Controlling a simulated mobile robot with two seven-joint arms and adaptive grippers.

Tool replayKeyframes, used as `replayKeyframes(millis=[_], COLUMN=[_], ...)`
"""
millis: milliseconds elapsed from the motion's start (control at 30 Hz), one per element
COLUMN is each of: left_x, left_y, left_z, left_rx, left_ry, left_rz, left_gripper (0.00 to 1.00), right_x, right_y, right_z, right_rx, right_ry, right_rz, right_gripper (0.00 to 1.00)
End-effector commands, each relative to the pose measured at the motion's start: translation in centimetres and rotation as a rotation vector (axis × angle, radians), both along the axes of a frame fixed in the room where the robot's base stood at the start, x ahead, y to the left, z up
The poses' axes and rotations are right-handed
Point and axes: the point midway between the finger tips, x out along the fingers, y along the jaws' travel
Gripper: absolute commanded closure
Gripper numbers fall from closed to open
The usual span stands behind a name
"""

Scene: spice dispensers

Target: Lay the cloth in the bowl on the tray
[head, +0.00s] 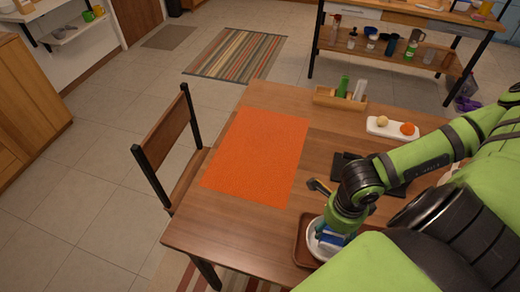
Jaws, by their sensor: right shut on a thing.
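My right gripper (328,232) reaches down over the white bowl (311,236) at the table's near edge. It is shut on a blue cloth (331,240), of which only a small part shows at the bowl. My arm hides the rest of the cloth, and I cannot tell whether it touches the bowl's inside. The bowl stands on the brown tray (301,246), whose right part is hidden by my arm. My left gripper is not in view.
An orange mat (257,155) lies flat on the wooden table (225,240). A wooden caddy (325,97) with bottles and a white dish (381,129) with two round things stand farther back. A dark flat thing (345,167) lies beside my right arm. A chair (164,139) stands at left.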

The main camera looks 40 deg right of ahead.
Motion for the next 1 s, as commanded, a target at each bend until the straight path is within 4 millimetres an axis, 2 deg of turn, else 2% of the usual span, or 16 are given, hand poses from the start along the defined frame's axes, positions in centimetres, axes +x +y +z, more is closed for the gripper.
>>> replayKeyframes(millis=[767, 800, 833, 867, 1000], left_x=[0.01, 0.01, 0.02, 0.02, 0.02], left_y=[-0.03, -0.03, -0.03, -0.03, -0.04], left_z=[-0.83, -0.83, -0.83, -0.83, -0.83], left_rx=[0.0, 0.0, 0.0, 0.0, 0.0], left_ry=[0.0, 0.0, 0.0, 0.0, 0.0], left_rz=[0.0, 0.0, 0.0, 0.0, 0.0], left_gripper=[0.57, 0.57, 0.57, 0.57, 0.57], right_x=[-0.01, 0.0, -0.01, 0.0, -0.01], right_y=[0.01, 0.01, 0.01, 0.01, 0.01], right_z=[-0.89, -0.88, -0.88, -0.88, -0.88], right_rx=[0.0, 0.0, 0.0, 0.0, 0.0], right_ry=[0.0, 0.0, 0.0, 0.0, 0.0], right_rz=[0.0, 0.0, 0.0, 0.0, 0.0], right_gripper=[0.64, 0.3, 0.18, 0.1, 0.1])
